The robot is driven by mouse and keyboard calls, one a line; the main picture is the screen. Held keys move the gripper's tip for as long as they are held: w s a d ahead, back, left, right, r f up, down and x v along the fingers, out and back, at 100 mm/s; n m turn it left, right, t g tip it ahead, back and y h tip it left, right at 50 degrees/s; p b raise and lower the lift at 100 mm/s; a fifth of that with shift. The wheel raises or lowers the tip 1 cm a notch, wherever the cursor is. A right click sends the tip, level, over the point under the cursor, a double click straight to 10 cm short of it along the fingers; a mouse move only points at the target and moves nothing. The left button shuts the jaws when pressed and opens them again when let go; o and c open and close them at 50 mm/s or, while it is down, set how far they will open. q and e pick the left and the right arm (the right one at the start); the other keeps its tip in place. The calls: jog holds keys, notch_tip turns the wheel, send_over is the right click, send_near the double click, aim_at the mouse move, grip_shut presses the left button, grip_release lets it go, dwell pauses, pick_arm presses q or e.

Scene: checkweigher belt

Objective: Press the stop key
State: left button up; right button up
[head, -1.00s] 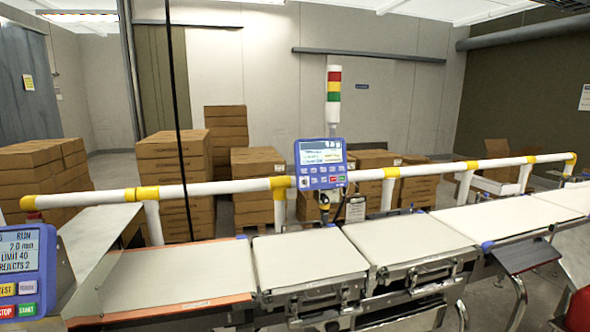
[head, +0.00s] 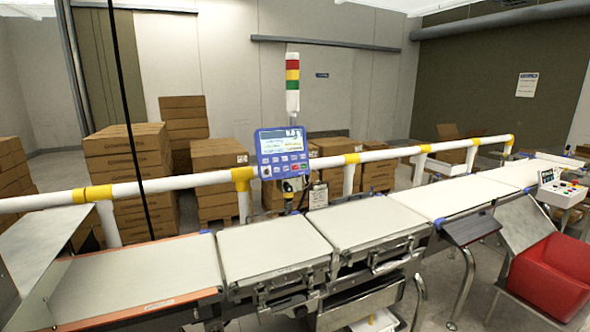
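A blue control panel (head: 282,152) with a lit display and rows of small keys stands behind the belt, near the middle of the head view. A small red key (head: 295,167) and a green key beside it are at its lower right; their labels are too small to read. Neither of my grippers shows in this view.
White belt sections (head: 365,222) run across the front, with a white and yellow rail (head: 205,180) behind them. A control box (head: 562,190) with coloured buttons stands at the right, above a red bin (head: 550,278). Stacked cartons (head: 125,165) and a signal tower (head: 292,82) are behind.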

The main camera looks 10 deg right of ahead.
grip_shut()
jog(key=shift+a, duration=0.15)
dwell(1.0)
